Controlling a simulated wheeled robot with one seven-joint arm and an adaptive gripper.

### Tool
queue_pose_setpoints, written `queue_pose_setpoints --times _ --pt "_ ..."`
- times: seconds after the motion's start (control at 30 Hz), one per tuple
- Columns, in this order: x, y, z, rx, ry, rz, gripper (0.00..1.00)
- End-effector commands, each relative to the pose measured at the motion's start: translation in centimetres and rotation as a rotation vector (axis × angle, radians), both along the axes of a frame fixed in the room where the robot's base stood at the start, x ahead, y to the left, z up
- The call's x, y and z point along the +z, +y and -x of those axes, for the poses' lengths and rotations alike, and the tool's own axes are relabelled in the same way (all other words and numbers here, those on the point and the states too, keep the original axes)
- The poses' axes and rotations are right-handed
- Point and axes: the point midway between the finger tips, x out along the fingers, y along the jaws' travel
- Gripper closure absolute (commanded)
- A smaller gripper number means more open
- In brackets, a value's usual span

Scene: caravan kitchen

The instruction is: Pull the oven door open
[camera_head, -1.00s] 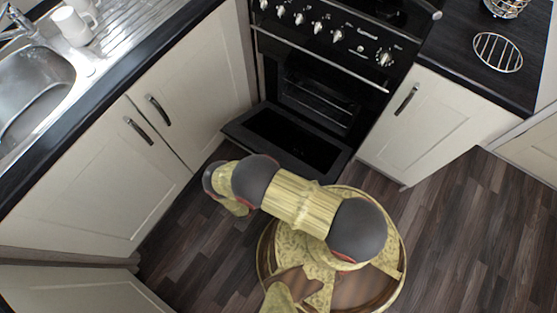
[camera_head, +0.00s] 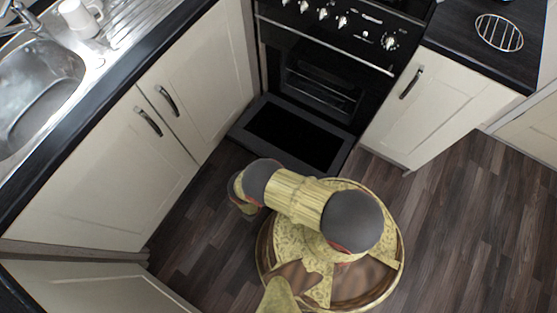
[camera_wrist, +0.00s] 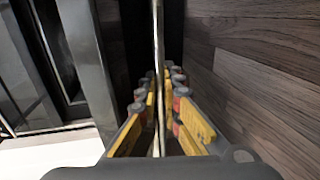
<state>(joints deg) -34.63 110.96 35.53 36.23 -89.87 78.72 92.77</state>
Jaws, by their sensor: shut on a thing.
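The oven door (camera_head: 296,134) hangs open in the head view, folded down and out from the black oven (camera_head: 325,72). Its dark inner panel faces up, and the oven cavity with wire racks (camera_head: 318,92) shows behind it. My gripper (camera_wrist: 160,98) shows in the wrist view, its yellow-padded fingers shut on the thin metal door handle (camera_wrist: 158,40), which runs between them. In the head view my gripper and the handle are hidden; my bent arm is just in front of the door's outer edge.
Cream cupboards (camera_head: 133,165) with a sink (camera_head: 35,95) stand on the left. Another cream cupboard (camera_head: 430,105) stands right of the oven. A low cream panel (camera_head: 85,287) is at the lower left. The wooden floor (camera_head: 460,225) at right is free.

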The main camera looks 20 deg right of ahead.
Motion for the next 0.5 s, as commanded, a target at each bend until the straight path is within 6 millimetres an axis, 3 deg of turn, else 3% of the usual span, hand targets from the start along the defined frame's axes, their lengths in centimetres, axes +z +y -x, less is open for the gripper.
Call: queue_pose_setpoints --times 0.23,0.27,0.5 --pt "0.11 0.25 -0.19 0.003 -0.004 -0.001 1.0" --pt "0.11 0.25 -0.19 0.003 -0.004 -0.001 0.92" --pt "0.1 0.15 -0.09 0.002 -0.003 0.0 0.78"
